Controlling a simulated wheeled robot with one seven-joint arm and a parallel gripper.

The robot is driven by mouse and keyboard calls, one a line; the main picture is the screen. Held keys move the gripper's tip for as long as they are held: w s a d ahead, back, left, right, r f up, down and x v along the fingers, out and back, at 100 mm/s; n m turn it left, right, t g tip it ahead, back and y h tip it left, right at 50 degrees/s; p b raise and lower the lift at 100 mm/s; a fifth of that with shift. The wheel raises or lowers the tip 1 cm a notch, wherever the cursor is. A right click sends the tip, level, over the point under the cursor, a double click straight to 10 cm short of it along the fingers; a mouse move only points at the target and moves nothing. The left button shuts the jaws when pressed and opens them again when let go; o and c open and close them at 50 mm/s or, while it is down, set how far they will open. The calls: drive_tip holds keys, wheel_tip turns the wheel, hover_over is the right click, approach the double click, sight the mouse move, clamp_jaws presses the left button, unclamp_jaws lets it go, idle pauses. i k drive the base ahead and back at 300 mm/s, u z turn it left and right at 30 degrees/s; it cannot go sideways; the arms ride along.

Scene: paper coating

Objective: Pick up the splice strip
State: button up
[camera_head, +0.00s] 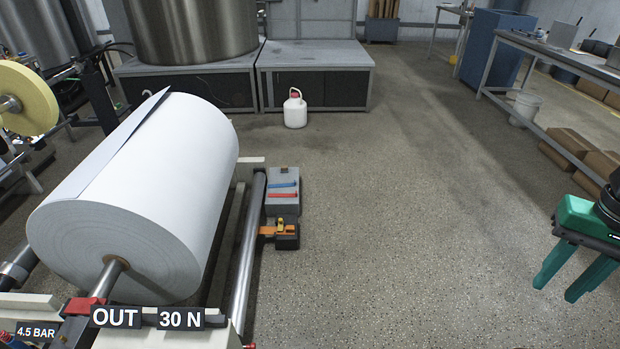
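A thin blue strip (283,184) and a thin red strip (283,195) lie side by side on a small grey box (284,207) beside the big paper roll. I cannot tell which of them is the splice strip. My gripper (557,289) has green fingers and hangs at the far right, over the floor. Its two fingers are apart with nothing between them. It is well to the right of the box and touches nothing.
The white paper roll (150,190) fills the left on its stand, with a loose sheet edge on top. An orange-and-yellow tool (279,229) sits in front of the grey box. A white jug (295,110) stands behind. Open floor (410,220) lies between box and gripper.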

sight(285, 184)
drive_tip(key=u, duration=0.15)
drive_tip(key=i, duration=1.5)
drive_tip(key=u, duration=0.45)
